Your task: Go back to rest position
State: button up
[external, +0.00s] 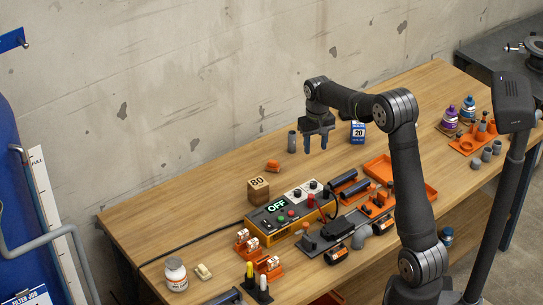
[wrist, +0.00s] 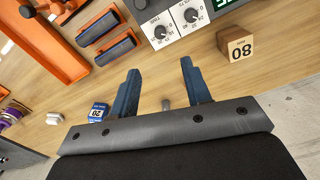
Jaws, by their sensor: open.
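My gripper (external: 318,138) is raised above the back part of the wooden table, with its blue fingers pointing down. In the wrist view the two blue fingers of my gripper (wrist: 160,95) are spread apart with nothing held between them. A small grey cylinder (external: 292,141) stands just left of my gripper in the external view. In the wrist view a small grey piece (wrist: 166,104) shows in the gap between the fingers, lower down at table level; I cannot tell its exact distance.
A blue block marked 20 (external: 358,132) and a wooden block marked 80 (external: 258,190) stand on the table (external: 200,218). The control box reading OFF (external: 275,222) and an orange tray (external: 420,187) lie nearer the front. A concrete wall (external: 200,80) rises behind.

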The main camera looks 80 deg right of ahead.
aim_at(314, 183)
notch_tip(314, 183, down, 15)
jog(key=shift+f, duration=0.2)
jog(key=shift+r+n, duration=0.25)
jog(key=shift+n, duration=0.55)
jog(key=n, duration=0.6)
notch_tip(314, 183, up, 8)
jog(key=shift+r, duration=0.1)
